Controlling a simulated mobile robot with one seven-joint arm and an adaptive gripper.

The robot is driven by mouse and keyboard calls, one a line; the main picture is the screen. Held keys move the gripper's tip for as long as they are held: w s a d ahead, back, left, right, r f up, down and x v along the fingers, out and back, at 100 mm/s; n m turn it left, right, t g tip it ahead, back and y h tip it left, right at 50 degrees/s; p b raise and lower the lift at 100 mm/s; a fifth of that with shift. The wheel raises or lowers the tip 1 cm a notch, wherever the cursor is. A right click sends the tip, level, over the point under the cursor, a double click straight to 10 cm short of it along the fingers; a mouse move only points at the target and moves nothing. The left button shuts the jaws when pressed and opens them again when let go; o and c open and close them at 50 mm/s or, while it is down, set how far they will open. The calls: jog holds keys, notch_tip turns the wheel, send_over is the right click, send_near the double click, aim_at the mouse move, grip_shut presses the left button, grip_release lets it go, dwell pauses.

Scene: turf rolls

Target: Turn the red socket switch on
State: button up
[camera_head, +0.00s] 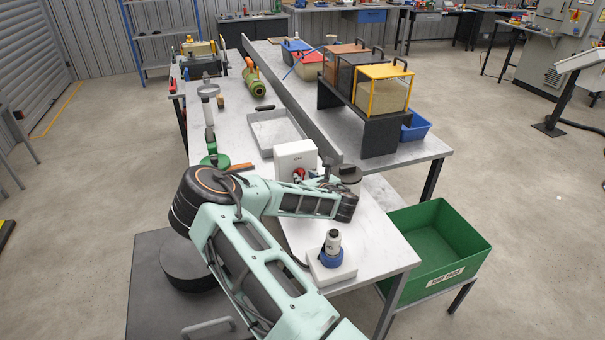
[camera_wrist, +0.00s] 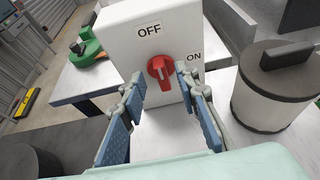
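The red switch knob (camera_wrist: 160,70) sits on the front of a white box (camera_wrist: 122,40). An OFF label (camera_wrist: 149,30) is above the knob and an ON label (camera_wrist: 194,57) is to its right. The knob's grip bar stands close to upright, on the OFF side. My gripper (camera_wrist: 160,76) is open, with one blue-padded finger on each side of the knob. The right fingertip is very near the knob; I cannot tell if it touches. In the head view, the white box (camera_head: 292,154) stands on the bench and the red knob (camera_head: 299,173) is partly hidden by my gripper (camera_head: 312,178).
A white canister with a dark lid (camera_wrist: 277,85) stands close right of the box. A green tool (camera_wrist: 86,48) lies to the left. In the head view, a grey tray (camera_head: 262,143) is behind the box, and a blue-collared bottle (camera_head: 332,250) stands in front.

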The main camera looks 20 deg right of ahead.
aim_at(302, 175)
jog(key=shift+x, duration=1.7)
grip_shut()
